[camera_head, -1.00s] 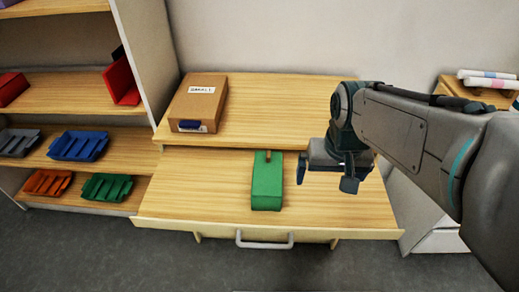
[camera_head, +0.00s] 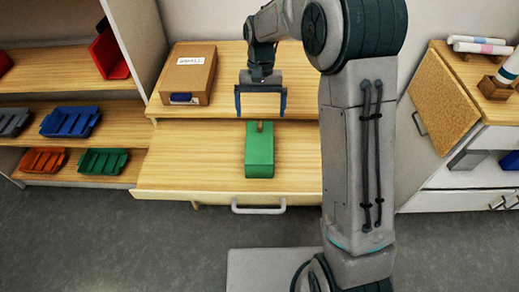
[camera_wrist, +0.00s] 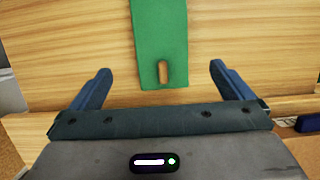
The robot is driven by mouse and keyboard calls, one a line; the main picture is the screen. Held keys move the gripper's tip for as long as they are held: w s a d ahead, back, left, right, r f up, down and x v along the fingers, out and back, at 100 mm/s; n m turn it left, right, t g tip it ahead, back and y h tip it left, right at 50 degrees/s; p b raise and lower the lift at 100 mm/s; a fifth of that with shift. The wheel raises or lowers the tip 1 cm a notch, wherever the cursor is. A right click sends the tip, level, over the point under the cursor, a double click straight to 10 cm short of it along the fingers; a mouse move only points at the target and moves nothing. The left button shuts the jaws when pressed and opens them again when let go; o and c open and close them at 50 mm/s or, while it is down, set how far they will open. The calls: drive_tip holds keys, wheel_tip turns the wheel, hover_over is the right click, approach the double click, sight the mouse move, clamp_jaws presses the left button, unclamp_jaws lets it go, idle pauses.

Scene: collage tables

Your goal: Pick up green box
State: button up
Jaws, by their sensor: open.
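The green box (camera_head: 259,152) lies on the pulled-out lower wooden surface, with a small brown tab at its far end. My gripper (camera_head: 260,112) is open and empty, its fingers pointing down just beyond the far end of the box. In the wrist view the green box (camera_wrist: 160,40) shows ahead, with a slot-shaped brown mark at its near end. My gripper's two blue fingers (camera_wrist: 158,84) are spread wider than the box, one to each side of its line. The fingers do not touch the box.
A cardboard box labelled SMALL (camera_head: 188,74) sits on the upper tabletop at left. The wooden surface (camera_head: 195,165) around the green box is clear. A metal handle (camera_head: 258,206) is at its front edge. Shelves with coloured trays (camera_head: 70,119) stand at left.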

sight(259, 141)
drive_tip(key=x, duration=0.7)
drive_tip(key=shift+s+f+p, duration=0.15)
drive_tip(key=shift+f+p, duration=0.15)
drive_tip(key=x, duration=0.2)
drive_tip(key=p+x, duration=0.1)
drive_tip(key=x, duration=0.1)
drive_tip(key=shift+s+a, duration=0.1)
drive_tip(key=shift+s, duration=0.3)
drive_tip(key=shift+s+f, duration=0.1)
drive_tip(key=shift+f, duration=0.4)
drive_tip(key=c, duration=1)
